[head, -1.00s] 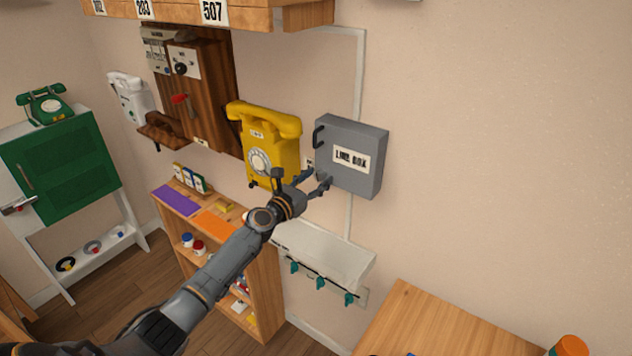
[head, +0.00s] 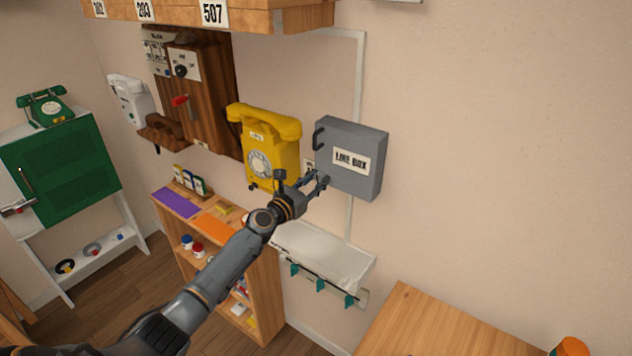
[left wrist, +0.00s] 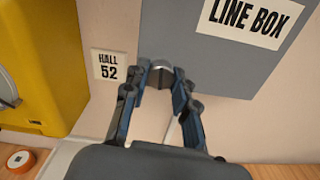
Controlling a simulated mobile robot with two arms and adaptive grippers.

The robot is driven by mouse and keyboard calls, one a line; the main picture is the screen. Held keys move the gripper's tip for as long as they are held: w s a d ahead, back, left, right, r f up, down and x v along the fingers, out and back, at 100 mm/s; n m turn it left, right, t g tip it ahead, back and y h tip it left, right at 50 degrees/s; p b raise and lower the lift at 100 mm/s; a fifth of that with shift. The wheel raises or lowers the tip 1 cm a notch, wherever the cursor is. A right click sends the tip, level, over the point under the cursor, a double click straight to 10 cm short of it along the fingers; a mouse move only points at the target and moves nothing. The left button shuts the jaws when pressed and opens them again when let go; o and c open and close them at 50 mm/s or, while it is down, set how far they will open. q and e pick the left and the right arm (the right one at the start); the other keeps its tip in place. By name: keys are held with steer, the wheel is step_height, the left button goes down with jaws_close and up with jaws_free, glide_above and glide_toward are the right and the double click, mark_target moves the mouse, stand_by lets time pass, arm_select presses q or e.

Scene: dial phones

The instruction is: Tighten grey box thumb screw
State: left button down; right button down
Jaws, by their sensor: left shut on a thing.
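The grey box (head: 352,158), labelled LINE BOX, hangs on the wall; its door is shut with a dark handle on the left side. It also shows in the left wrist view (left wrist: 190,32). The thumb screw (left wrist: 160,75) is a small dark grey knob at the box's lower left corner. My left gripper (head: 322,181) is at that corner, its two fingers shut around the knob, as the left wrist view shows (left wrist: 160,80). The gripper hides most of the screw in the head view. My right gripper is not in view.
A yellow dial phone (head: 265,145) hangs close to the left of the box. A HALL 52 label (left wrist: 109,65) is on the wall between them. A white shelf (head: 322,255) with teal hooks is below. The wall right of the box is clear.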

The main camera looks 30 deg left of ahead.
arm_select(q)
steer(key=m+b, duration=0.1)
steer(key=m, duration=0.4)
steer(key=shift+f, duration=0.1)
steer(key=m+b, duration=0.2)
steer(key=m, duration=0.2)
steer(key=m+b, duration=0.2)
steer(key=m, duration=0.4)
steer(key=m+b, duration=0.2)
steer(key=m, duration=0.2)
steer(key=shift+m, duration=0.3)
steer(key=m+b, duration=0.1)
steer(key=m, duration=0.3)
steer(key=shift+b, duration=0.3)
steer(key=m, duration=0.4)
steer(key=shift+r+b, duration=0.2)
steer(key=shift+b, duration=0.1)
steer(key=m, duration=0.4)
steer(key=shift+m, duration=2.2)
